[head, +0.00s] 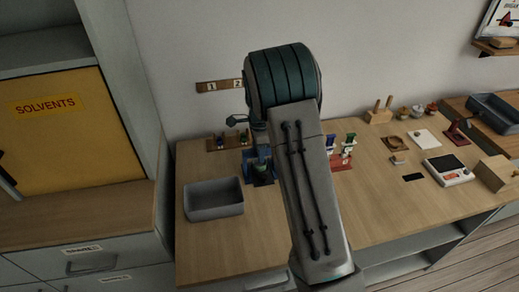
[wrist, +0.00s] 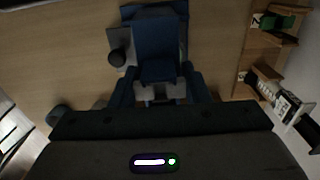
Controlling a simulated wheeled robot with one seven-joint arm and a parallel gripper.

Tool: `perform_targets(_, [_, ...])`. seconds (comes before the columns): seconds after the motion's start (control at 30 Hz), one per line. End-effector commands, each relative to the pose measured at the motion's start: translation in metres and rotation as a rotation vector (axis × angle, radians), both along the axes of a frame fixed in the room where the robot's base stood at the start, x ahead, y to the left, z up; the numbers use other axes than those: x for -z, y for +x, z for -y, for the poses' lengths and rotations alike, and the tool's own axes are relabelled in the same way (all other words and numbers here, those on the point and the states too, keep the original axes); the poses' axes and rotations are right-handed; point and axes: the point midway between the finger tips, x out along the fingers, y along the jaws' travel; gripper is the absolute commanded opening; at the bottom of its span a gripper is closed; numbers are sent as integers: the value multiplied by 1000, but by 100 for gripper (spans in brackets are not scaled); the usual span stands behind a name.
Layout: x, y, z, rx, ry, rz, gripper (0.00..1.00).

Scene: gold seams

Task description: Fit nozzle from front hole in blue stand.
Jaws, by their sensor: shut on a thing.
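The blue stand (head: 250,165) is on the bench just left of my arm in the head view, on a dark base with a bit of green showing. In the wrist view the blue stand (wrist: 158,45) fills the top middle, in front of my gripper. My gripper (head: 260,150) is down at the stand, largely hidden by my arm. In the wrist view my gripper (wrist: 160,98) is shut on a small grey piece, which I take for the nozzle (wrist: 158,91). The nozzle is mostly hidden, and I cannot tell whether it is seated in the stand.
A wooden rack (head: 216,144) with small parts is behind the stand. A grey bin (head: 213,199) stands at front left. A red stand (head: 343,163) with coloured parts is right of my arm. A scale (head: 447,170) is farther right. The bench front right of my arm is clear.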

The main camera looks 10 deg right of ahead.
Motion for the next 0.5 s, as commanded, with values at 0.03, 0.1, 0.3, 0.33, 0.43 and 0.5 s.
perform_targets(0.03, [0, 0, 0, 0, 0, 0, 21])
perform_targets(0.1, [0, 0, 0, 0, 0, 0, 21])
perform_targets(0.3, [3, 0, 0, 0, 0, 0, 21])
perform_targets(0.33, [4, 0, 0, 0, 0, 0, 21])
perform_targets(0.43, [5, 0, 0, 0, 0, 0, 21])
perform_targets(0.5, [5, 0, 0, 0, 0, 0, 21])
